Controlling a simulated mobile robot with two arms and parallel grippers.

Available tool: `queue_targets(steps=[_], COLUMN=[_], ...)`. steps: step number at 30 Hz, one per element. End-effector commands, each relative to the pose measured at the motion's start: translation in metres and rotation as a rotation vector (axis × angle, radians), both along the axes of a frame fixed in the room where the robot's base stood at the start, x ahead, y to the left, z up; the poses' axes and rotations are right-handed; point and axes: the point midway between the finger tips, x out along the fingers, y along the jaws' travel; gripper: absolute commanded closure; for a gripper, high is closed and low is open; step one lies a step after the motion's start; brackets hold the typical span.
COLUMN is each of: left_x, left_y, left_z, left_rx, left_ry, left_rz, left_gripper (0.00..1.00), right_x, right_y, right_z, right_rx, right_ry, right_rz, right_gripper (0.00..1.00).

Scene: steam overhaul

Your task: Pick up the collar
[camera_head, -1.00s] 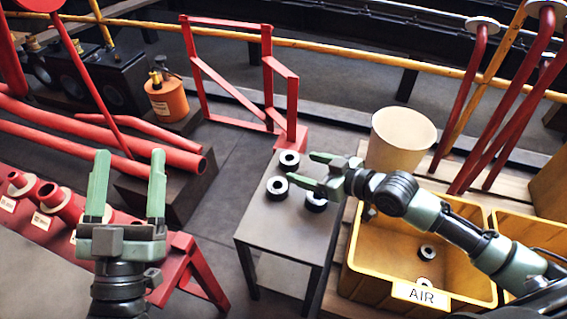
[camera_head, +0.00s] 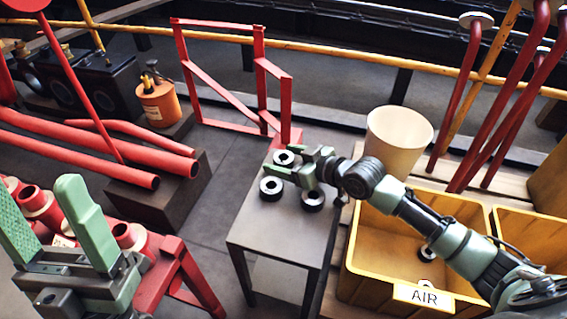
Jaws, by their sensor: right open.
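Three black collars with pale centres are on the small grey table (camera_head: 270,228): a back collar (camera_head: 284,158), a front-left collar (camera_head: 271,187) and a front-right collar (camera_head: 313,199). My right gripper (camera_head: 281,160) is open over the back of the table. Its fingers point left and lie close around the back collar in the picture; I cannot tell whether they touch it. My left gripper (camera_head: 38,188) is open and empty at the lower left, far from the collars, with one finger cut by the picture edge.
A yellow bin (camera_head: 372,262) marked AIR holds two more collars (camera_head: 427,252). A cream bucket (camera_head: 397,140) stands behind it. A red frame (camera_head: 287,95) stands behind the table. Red pipes (camera_head: 80,148) and a red rack (camera_head: 178,265) are at left.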

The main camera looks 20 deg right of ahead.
Motion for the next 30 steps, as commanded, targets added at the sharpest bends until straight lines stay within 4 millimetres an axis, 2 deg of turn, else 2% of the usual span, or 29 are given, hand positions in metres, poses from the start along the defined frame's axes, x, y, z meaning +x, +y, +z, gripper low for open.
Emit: queue_targets(steps=[8,9,15,17,30], left_x=[-0.0042,-0.0041,-0.0039,-0.0038,-0.0007], left_y=[0.0009,0.0009,0.0008,0.0008,-0.0002], left_z=[0.0009,0.0009,0.0008,0.0007,0.0016], left_rx=[-0.007,-0.007,-0.006,-0.006,-0.001], left_ry=[-0.021,-0.02,-0.019,-0.019,-0.004], left_rz=[-0.001,-0.001,-0.001,-0.001,-0.001], left_gripper=[0.31,0.31,0.31,0.31,0.31], right_x=[0.0016,0.0015,0.0014,0.0014,0.0021], right_y=[0.0008,0.0009,0.0008,0.0007,0.0009], right_z=[-0.0007,-0.0007,-0.0007,-0.0007,0.0048], right_rx=[-0.001,-0.001,-0.001,-0.001,0.0], right_ry=[0.0,0.001,0.001,0.001,-0.005], right_rz=[0.0,0.0,0.0,0.0,0.0], right_gripper=[0.27,0.3,0.86,1.0,1.0])
